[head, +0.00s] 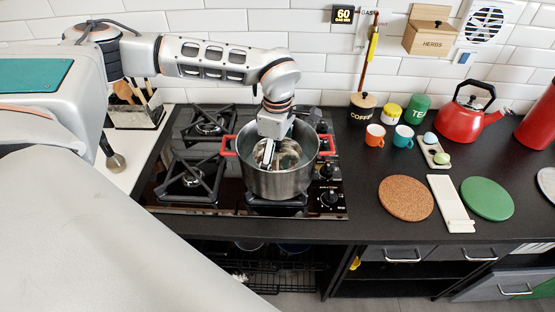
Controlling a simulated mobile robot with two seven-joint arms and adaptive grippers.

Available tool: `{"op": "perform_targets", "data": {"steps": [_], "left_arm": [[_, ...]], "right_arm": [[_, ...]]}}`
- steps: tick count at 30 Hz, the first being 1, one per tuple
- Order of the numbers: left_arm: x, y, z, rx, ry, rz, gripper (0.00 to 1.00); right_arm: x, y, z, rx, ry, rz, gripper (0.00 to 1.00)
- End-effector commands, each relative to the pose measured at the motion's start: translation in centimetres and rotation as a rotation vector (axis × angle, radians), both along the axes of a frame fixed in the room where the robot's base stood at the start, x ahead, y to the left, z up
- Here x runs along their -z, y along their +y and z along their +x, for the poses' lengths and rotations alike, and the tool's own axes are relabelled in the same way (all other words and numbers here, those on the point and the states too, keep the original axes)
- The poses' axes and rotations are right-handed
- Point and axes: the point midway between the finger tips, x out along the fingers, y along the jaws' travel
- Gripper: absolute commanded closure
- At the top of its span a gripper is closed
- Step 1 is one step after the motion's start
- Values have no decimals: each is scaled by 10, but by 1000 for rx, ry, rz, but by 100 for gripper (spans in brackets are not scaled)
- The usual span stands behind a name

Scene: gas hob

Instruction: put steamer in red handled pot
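The pot (278,184) is a deep steel pot with red side handles, standing on the right part of the gas hob. The steamer (290,152), a shiny metal piece, is inside the pot and seems tilted; its lower part is hidden by the pot wall. My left gripper (267,156) points down into the pot, at the left side of the steamer. Its fingertips are small and partly hidden, so I cannot tell whether they grip the steamer or are apart from it. My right gripper is out of view.
The black hob (240,208) has free burners left of the pot. Right of it stand a coffee canister (361,108), cups, a green tea canister (417,108) and a red kettle (464,122). A cork mat (406,198) and a green mat (487,198) lie in front.

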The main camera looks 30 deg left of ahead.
Motion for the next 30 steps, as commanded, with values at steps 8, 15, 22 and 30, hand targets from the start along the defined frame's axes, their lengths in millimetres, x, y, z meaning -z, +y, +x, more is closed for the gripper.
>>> {"op": "perform_targets", "data": {"steps": [8, 15, 22, 30], "left_arm": [[12, 0, 1, -1, -2, -1, 43], [15, 0, 0, -1, -1, -1, 0], [14, 0, 0, -1, 0, -1, 0], [-10, 0, 1, -1, -4, -1, 0]], "right_arm": [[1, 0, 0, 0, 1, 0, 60], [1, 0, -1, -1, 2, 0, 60], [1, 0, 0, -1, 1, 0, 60], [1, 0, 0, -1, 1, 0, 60]]}}
